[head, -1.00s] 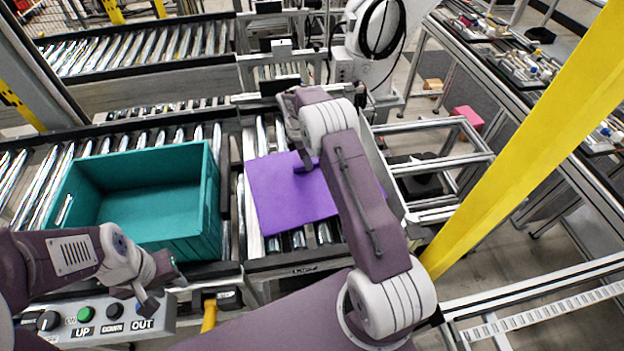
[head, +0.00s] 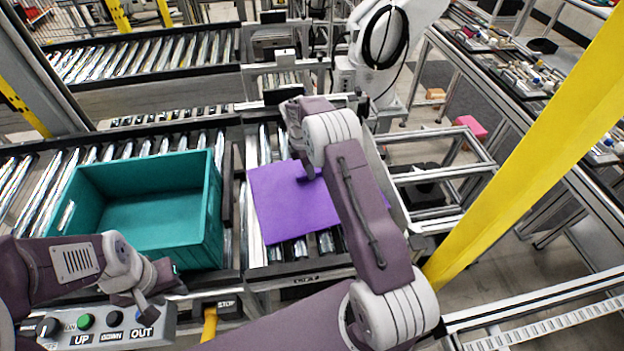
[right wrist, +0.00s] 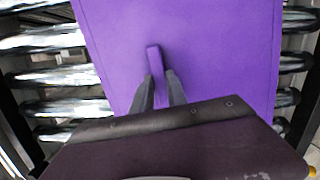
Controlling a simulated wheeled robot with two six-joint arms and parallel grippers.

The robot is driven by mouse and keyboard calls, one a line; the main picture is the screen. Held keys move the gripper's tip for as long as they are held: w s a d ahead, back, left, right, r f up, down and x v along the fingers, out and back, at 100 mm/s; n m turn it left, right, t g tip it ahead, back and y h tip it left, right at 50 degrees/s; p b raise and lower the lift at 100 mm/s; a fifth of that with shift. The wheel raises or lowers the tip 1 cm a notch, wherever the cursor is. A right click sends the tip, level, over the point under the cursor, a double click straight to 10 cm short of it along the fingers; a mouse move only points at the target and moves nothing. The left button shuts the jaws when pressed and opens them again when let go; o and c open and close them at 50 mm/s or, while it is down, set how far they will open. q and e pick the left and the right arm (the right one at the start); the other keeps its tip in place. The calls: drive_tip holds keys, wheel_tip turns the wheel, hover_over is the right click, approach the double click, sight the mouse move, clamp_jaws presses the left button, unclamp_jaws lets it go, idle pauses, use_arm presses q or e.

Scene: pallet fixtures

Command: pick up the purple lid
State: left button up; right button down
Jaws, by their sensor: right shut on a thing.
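The purple lid (head: 275,205) is a flat panel lying on the rollers in the middle of the head view, right of the teal crate. It fills much of the right wrist view (right wrist: 215,45), where a small raised purple grip (right wrist: 154,62) stands on it. My right gripper (right wrist: 158,80) is over the lid with its two dark fingers shut on this grip. In the head view my right gripper (head: 308,176) is at the lid, and my arm hides the lid's right part. My left gripper (head: 155,290) is low at the left, in front of the crate and away from the lid; its jaws are unclear.
The empty teal crate (head: 215,225) stands on the roller conveyor at left. A button panel (head: 100,338) is below my left gripper. A yellow post (head: 530,150) slants across the right side. A white robot arm (head: 385,50) stands behind the lid, with metal frames to the right.

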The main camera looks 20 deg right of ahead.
drive_tip(key=r, duration=0.3)
drive_tip(key=r+b, duration=0.1)
drive_tip(key=shift+s+d+r, duration=0.1)
drive_tip(key=shift+s+r, duration=0.15)
drive_tip(key=shift+s, duration=0.15)
drive_tip(key=s+r+b, duration=0.2)
drive_tip(key=s+r, duration=0.4)
drive_tip(key=s, duration=0.5)
drive_tip(key=shift+d+r, duration=0.2)
drive_tip(key=shift+d, duration=0.05)
